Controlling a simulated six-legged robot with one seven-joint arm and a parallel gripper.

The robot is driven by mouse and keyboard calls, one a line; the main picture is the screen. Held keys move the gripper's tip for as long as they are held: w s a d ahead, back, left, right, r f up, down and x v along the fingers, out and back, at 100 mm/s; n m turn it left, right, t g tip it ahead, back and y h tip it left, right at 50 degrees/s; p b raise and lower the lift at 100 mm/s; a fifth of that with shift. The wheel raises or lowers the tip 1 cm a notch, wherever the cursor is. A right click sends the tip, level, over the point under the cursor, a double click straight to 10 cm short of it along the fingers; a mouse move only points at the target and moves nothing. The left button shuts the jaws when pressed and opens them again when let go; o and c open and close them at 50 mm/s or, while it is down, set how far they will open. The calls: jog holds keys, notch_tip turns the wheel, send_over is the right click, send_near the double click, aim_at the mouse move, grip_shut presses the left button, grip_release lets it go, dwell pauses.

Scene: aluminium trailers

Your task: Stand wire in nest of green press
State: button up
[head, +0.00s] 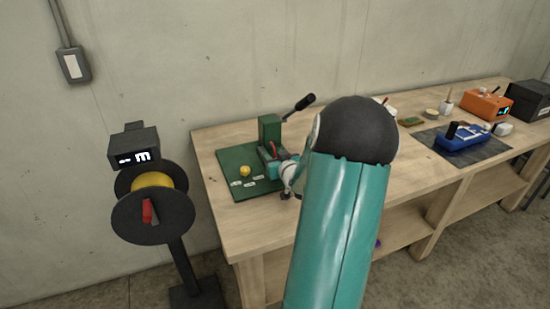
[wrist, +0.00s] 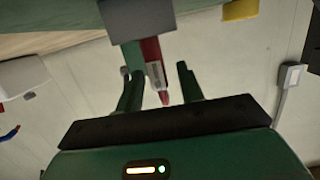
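The green press (head: 270,130) stands on a green base plate (head: 232,162) at the left end of the bench, its black-knobbed lever (head: 302,103) raised to the right. A slim red piece, apparently the wire (wrist: 152,60), has a pale band and meets a grey block (wrist: 138,18) in the wrist view, which looks upside down. Red also shows at the press (head: 274,149) in the head view. My gripper (wrist: 155,70) is open around the red piece, with a clear gap to the right finger. Contact with the left finger cannot be told. My arm hides part of the press front.
A spool stand (head: 150,215) with a display is left of the bench. A blue tool (head: 462,137) on a dark mat, an orange box (head: 487,104) and a black case (head: 530,100) are at the right.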

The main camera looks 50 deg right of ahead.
jog(key=v, duration=1.2)
jog(key=w+a+r+n+g+y, duration=0.15)
jog(key=w+a+r, duration=0.25)
jog(key=a, duration=0.6)
jog(key=w+a+r+n+g+y, duration=0.1)
jog(key=w+a+r+g, duration=0.25)
jog(key=a, duration=0.55)
jog(key=s+a+n+g+y, duration=0.1)
jog(key=s+a+y, duration=0.1)
jog(key=a, duration=0.6)
jog(key=s+a+r+n+g+y, duration=0.1)
jog(key=s+a, duration=0.4)
jog(key=a, duration=0.2)
jog(key=s+a+r+n+g+y, duration=0.1)
jog(key=s+a, duration=0.3)
jog(key=a, duration=0.4)
jog(key=shift+s+a+n+y, duration=0.25)
jog(key=shift+a+n+y, duration=0.1)
jog(key=shift+y, duration=0.5)
